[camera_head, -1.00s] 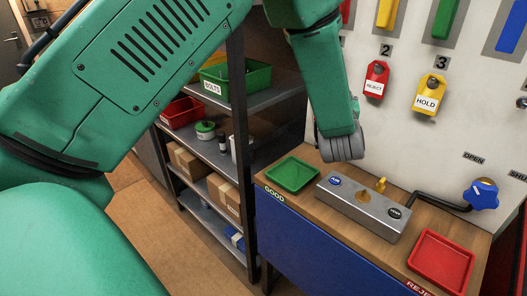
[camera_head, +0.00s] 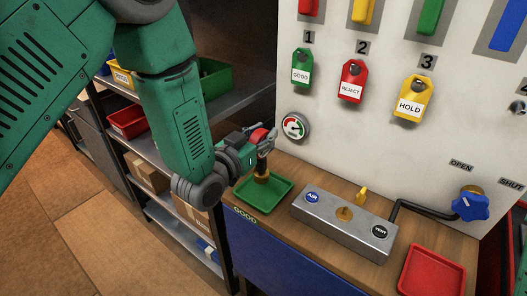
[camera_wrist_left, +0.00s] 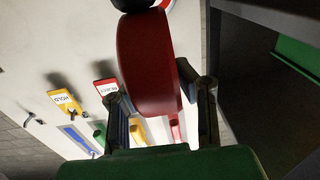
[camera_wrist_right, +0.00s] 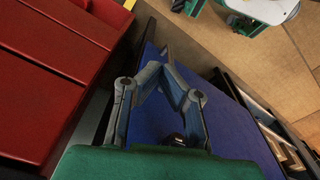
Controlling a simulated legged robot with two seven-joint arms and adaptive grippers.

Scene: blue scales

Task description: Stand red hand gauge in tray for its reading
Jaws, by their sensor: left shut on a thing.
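The red hand gauge (camera_head: 258,136) is held upright above the green tray (camera_head: 245,203) marked GOOD. Its brass lower end (camera_head: 261,177) is over or in the tray; I cannot tell whether it touches the floor of it. My left gripper (camera_head: 264,143) is shut on the gauge's body. In the left wrist view the red body (camera_wrist_left: 150,62) is between the fingers and a black part shows at the top edge. The dial face is hidden. My right gripper (camera_wrist_right: 160,72) shows only in its wrist view, fingertips together and empty.
Right of the tray is a grey block (camera_head: 343,225) with AIR and VENT buttons, then a red tray (camera_head: 432,272) and a blue valve knob (camera_head: 470,204). A round dial (camera_head: 294,127) and hanging tags are on the panel behind. Shelves (camera_head: 165,165) stand left.

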